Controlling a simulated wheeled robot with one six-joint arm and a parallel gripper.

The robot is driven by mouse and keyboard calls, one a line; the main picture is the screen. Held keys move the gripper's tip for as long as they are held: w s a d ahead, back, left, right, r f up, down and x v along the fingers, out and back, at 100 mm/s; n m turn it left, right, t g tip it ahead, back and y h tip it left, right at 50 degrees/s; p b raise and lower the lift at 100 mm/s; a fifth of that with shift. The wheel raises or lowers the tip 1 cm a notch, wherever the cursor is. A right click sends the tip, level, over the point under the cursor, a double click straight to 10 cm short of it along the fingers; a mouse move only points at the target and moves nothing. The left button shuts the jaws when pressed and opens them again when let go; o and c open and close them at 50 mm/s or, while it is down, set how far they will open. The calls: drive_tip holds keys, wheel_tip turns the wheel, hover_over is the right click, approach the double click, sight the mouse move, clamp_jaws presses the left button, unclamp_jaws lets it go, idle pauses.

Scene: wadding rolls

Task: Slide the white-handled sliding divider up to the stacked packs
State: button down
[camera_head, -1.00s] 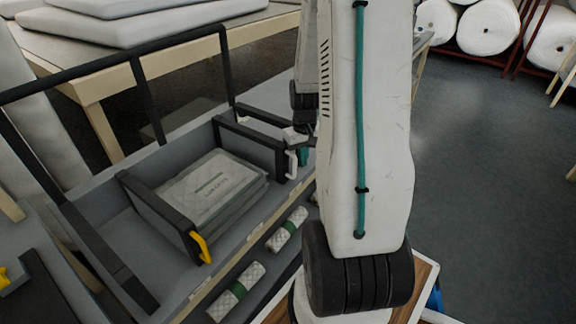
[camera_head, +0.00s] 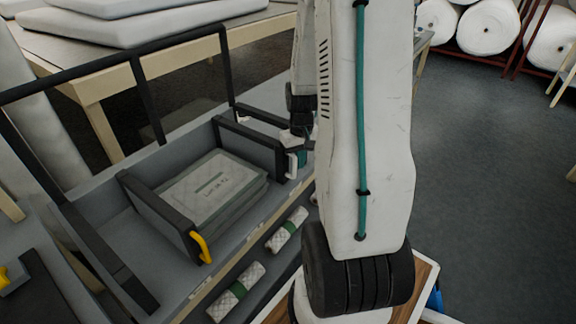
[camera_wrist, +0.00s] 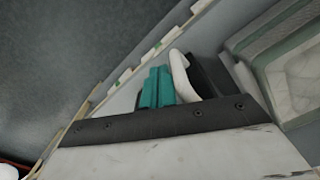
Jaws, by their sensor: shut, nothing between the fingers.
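The white-handled sliding divider (camera_head: 250,146) is a dark upright panel across the grey trough, with its white handle (camera_head: 292,164) at the near end. The stacked packs (camera_head: 213,188) lie flat between it and the yellow-handled divider (camera_head: 158,214). My gripper (camera_head: 302,157) is shut and empty at the handle's far side, partly hidden by my arm. In the wrist view its teal fingers (camera_wrist: 157,88) are beside the white handle (camera_wrist: 181,72); I cannot tell whether they touch. There the packs (camera_wrist: 292,70) are at right, with a narrow gap between them and the divider (camera_wrist: 208,75).
A black rail frame (camera_head: 140,72) stands along the trough's far side. Wrapped rolls (camera_head: 237,290) lie along its near side. A table with white pads (camera_head: 140,30) is behind. Large white rolls (camera_head: 487,28) sit on a rack at back right. The right floor is open.

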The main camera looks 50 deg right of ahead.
drive_tip(key=shift+s+a, duration=0.15)
drive_tip(key=shift+a, duration=1.75)
wheel_tip(320, 180, up, 9)
drive_tip(key=d, duration=0.2)
drive_tip(key=shift+d, duration=0.25)
idle(0.7)
idle(0.4)
